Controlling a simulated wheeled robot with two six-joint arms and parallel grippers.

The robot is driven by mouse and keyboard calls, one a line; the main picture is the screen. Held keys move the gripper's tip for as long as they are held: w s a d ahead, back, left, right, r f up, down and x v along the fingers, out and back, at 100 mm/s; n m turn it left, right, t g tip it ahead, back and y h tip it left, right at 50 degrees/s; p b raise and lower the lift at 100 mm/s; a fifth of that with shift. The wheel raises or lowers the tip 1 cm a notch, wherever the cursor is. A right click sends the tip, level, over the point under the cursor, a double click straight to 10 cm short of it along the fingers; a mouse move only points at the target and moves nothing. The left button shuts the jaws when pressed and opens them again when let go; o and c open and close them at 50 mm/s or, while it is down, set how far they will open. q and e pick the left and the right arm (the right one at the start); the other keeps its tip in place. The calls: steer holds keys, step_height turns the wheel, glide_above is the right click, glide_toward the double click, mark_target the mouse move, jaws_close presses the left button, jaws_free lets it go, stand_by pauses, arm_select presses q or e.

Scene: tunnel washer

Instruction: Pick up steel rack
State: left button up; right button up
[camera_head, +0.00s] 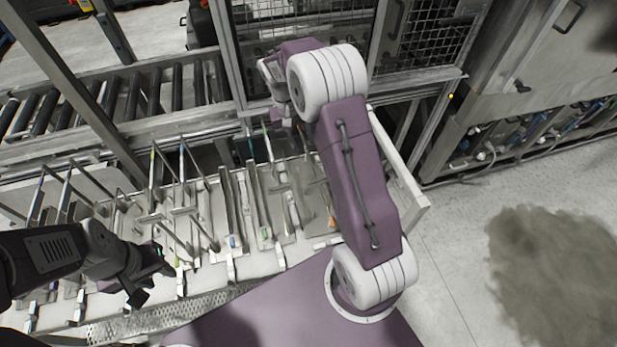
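Steel racks with thin upright rods (183,212) stand at the left and middle of a pale table, several alike and close together. I cannot tell which one is the steel rack meant. My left gripper (154,281) is low at the left, at the front part of the table, beside the rods. Its dark fingers look spread, with nothing seen between them. My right arm rises from the lower right and bends away at the top. Its wrist end (274,78) is near the mesh fence at the back, and its fingers are too hidden to read.
A roller conveyor (120,98) runs behind the table at the left. A metal post (75,95) slants across it. A mesh fence (425,38) stands at the back, with a grey machine (545,85) at the right. The floor (455,240) at right is clear, with a dark stain.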

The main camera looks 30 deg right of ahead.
steer(key=shift+s+d+f, duration=0.2)
steer(key=shift+s+f, duration=0.1)
steer(key=shift+f, duration=0.25)
steer(key=shift+s+d+f, duration=0.15)
steer(key=shift+s+f, duration=0.15)
steer(key=shift+f, duration=0.25)
steer(key=shift+w+f, duration=0.1)
steer(key=shift+w, duration=0.2)
steer(key=shift+s+f, duration=0.15)
steer(key=shift+s, duration=0.05)
steer(key=shift+w, duration=0.1)
jaws_close()
stand_by(0.6)
